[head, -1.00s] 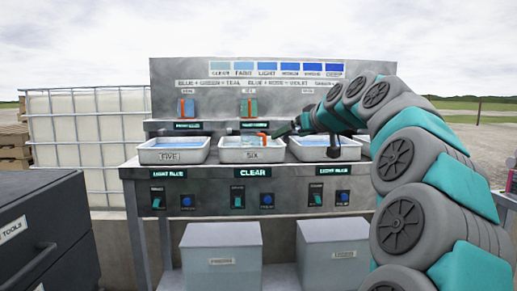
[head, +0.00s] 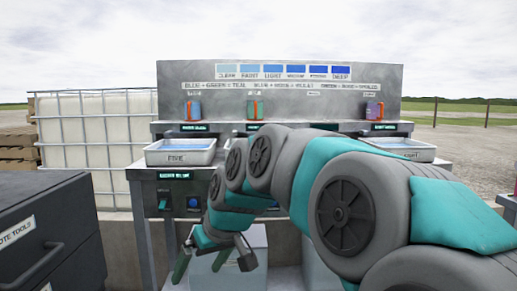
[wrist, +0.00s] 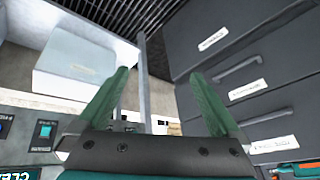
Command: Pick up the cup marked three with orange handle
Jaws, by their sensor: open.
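Three small cups stand on the upper shelf of the grey station in the head view. My gripper (head: 214,265) is open and empty, low in front of the station, well below the cups. The wrist view shows its green fingers (wrist: 158,76) apart with nothing between them; no cup shows there.
A tray marked five (head: 181,158) and a tray at the right (head: 425,155) sit on the counter; my arm hides the middle. A dark tool cabinet (head: 45,235) stands at left. A grey box (head: 262,240) is under the counter. A caged white tank (head: 95,130) stands behind.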

